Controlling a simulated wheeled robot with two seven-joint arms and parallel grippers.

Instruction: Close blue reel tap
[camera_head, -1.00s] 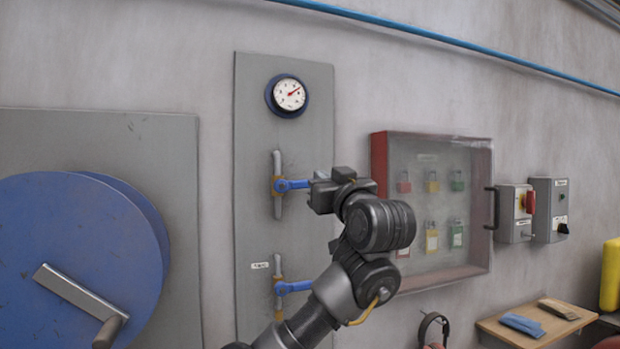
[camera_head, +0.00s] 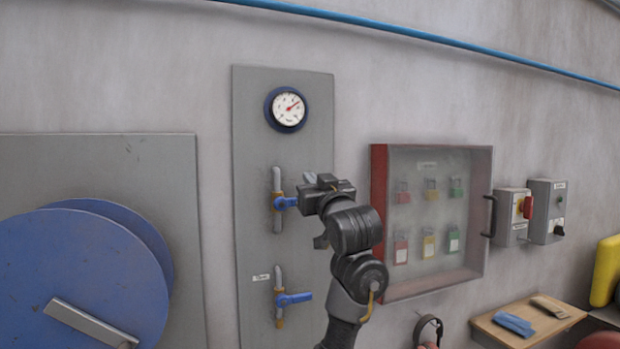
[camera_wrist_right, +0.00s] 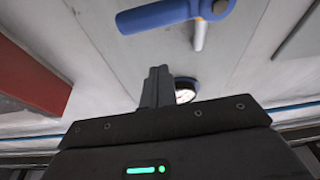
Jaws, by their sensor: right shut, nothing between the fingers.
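Two taps with blue lever handles sit on vertical pipes on a grey wall panel. The upper tap's handle (camera_head: 285,203) points right, across its pipe, and its end is hidden behind my right gripper. The lower tap's handle (camera_head: 294,298) also points right, with a small label beside it. My right gripper (camera_head: 306,184) is shut and empty at the upper tap. In the right wrist view its fingers (camera_wrist_right: 158,72) are together, and a blue handle (camera_wrist_right: 165,15) shows apart from the fingertips. I cannot tell how far apart in depth. My left gripper is out of view.
A round gauge (camera_head: 287,109) is above the taps. A large blue reel (camera_head: 80,280) stands at the left. A clear-fronted padlock cabinet (camera_head: 433,290) is right of my arm, with switch boxes (camera_head: 547,210) beyond. A wooden shelf (camera_head: 490,322) is at lower right.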

